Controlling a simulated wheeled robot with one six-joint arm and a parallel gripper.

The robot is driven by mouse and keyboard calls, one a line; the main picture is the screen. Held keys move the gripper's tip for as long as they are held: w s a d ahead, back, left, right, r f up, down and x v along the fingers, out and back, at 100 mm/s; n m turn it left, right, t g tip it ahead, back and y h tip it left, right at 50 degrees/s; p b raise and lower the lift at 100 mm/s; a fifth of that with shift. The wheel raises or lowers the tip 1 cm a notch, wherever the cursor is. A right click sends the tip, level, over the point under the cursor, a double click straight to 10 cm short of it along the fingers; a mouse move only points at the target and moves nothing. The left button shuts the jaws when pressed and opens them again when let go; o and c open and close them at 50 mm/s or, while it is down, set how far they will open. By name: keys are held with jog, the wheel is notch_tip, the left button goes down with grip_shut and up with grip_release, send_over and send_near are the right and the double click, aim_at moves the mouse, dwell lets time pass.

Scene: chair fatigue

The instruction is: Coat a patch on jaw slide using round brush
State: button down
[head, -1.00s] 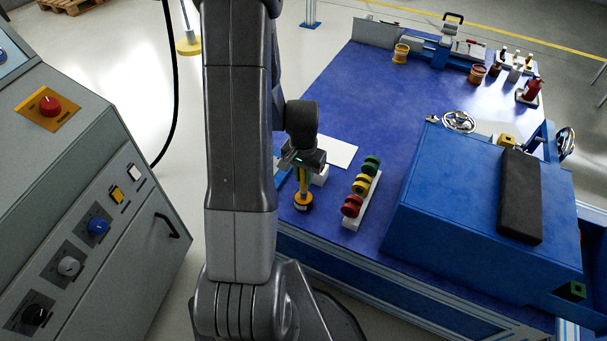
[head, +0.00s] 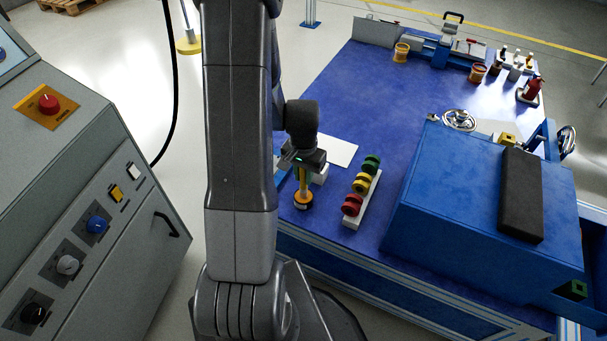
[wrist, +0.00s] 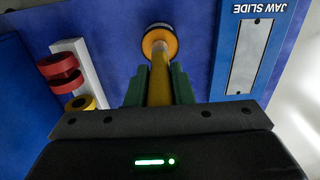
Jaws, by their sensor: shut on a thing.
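My gripper (wrist: 161,70) has its green fingers shut on the yellow handle of the round brush (wrist: 158,42). The brush points away from the wrist, its round dark-and-yellow head at the far end. In the head view my gripper (head: 304,166) holds the brush (head: 303,199) upright, head down, over the left side of the blue table. The jaw slide plate (wrist: 224,62) is blue and labelled, with a pale grey patch (wrist: 249,58). It lies right of the brush in the wrist view, apart from it. In the head view my arm hides most of it.
A white rack (head: 369,197) with red, yellow and green rolls stands right of the brush. A white sheet (head: 338,151) lies behind. A large blue box (head: 437,220) fills the table's right side. The middle of the blue table (head: 370,100) is clear.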

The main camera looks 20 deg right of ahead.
dwell(0.5)
jog(key=shift+r+p, duration=2.65)
jog(key=shift+r, duration=0.9)
jog(key=shift+f, duration=0.1)
jog(key=w+a+r+n, duration=0.45)
jog(key=w+a, duration=0.45)
jog(key=a, duration=0.3)
jog(key=w+a+r+n, duration=0.3)
jog(key=w+a+n, duration=0.4)
jog(key=a, duration=0.5)
jog(key=r+p, duration=0.1)
jog(key=p, duration=0.3)
jog(key=r+m+p, duration=0.1)
jog(key=p, duration=0.4)
jog(key=s+r+p, duration=0.1)
jog(key=p, duration=0.4)
jog(key=shift+d+m, duration=0.3)
jog(key=shift+m, duration=0.05)
jog(key=shift+s+f, duration=0.1)
jog(key=shift+f, duration=0.05)
